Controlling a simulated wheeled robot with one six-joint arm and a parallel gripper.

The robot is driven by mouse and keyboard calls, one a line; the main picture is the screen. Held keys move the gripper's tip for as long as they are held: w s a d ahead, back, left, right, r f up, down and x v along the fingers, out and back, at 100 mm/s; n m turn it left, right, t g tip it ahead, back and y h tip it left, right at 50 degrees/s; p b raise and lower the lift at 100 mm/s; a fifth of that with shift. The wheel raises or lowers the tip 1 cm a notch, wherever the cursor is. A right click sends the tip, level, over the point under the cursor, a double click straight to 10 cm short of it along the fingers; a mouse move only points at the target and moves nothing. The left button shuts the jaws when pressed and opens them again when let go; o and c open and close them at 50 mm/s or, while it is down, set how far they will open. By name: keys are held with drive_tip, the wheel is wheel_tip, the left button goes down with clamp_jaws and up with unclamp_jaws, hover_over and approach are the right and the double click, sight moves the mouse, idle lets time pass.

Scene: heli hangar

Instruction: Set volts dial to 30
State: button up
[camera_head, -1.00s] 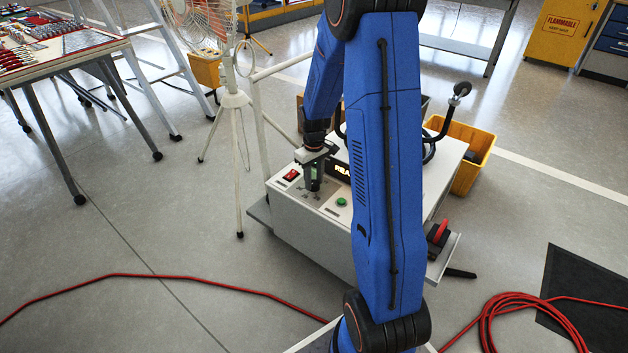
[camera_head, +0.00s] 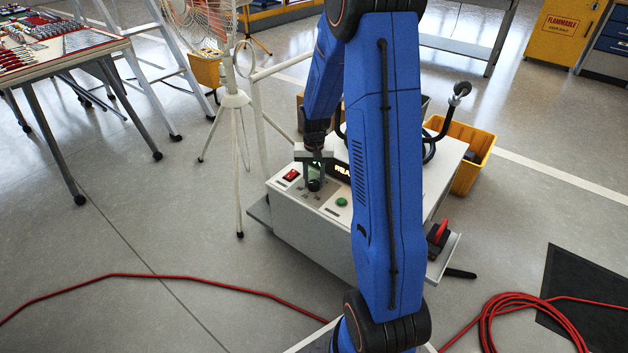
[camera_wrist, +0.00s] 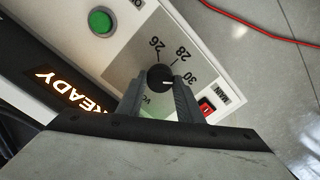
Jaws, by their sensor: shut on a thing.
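The volts dial is a small black knob (camera_wrist: 160,78) on the sloped panel of a pale cart-mounted unit (camera_head: 310,232). The numbers 26, 28 and 30 show around the knob in the wrist view. Its white pointer mark faces right in that view, roughly toward the 30. My gripper (camera_wrist: 160,84) is shut on the knob, with one grey finger at each side. In the head view my gripper (camera_head: 315,184) stands over the panel and partly hides the dial and its scale.
A red MAIN switch (camera_wrist: 206,106) and a green button (camera_wrist: 100,21) sit on the panel on either side of the dial. A lit READY display (camera_wrist: 70,92) is close by. A red cable (camera_head: 190,282) crosses the floor.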

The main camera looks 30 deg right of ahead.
sight(314, 183)
idle(0.4)
drive_tip(key=o, duration=1)
drive_tip(key=shift+o, duration=0.2)
drive_tip(key=shift+r, duration=0.1)
wheel_tip(314, 183, up, 17)
drive_tip(key=shift+r, duration=0.15)
